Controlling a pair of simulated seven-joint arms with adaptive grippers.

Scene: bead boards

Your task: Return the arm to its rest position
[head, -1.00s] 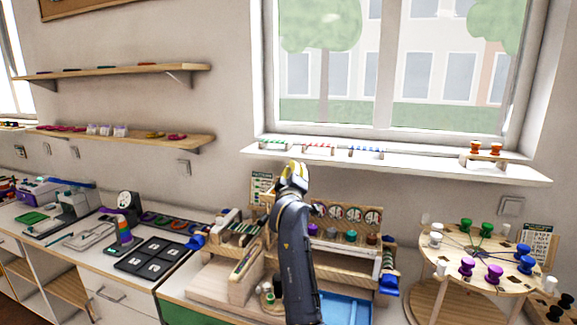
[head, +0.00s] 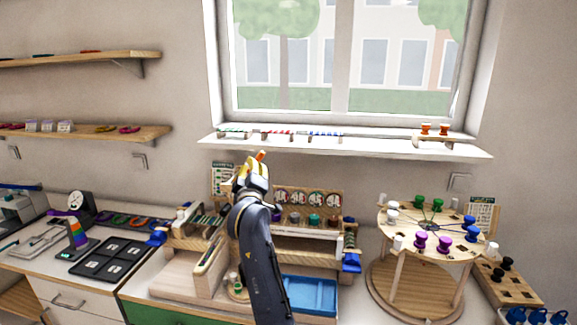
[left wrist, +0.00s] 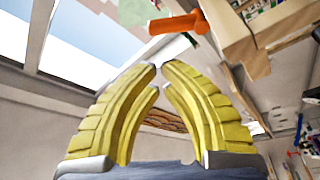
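My left arm (head: 258,255) rises from the bottom edge of the head view, over the wooden bead-board stand. My left gripper (head: 256,167), with yellow fingers, is at its top, in front of the wall below the windowsill. In the left wrist view the gripper's fingertips (left wrist: 160,68) nearly meet, with nothing visible between them. An orange piece (left wrist: 178,22) shows beyond the tips, apart from them in that view. An orange bit also shows beside the fingers in the head view (head: 261,155); I cannot tell whether it touches them. My right gripper is not in view.
The wooden stand (head: 290,243) holds several coloured beads, and a blue tray (head: 308,293) lies at its front. A round bead table (head: 430,240) stands to the right. The white windowsill (head: 360,145) carries bead racks and orange spools. Black trays (head: 108,262) lie on the left.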

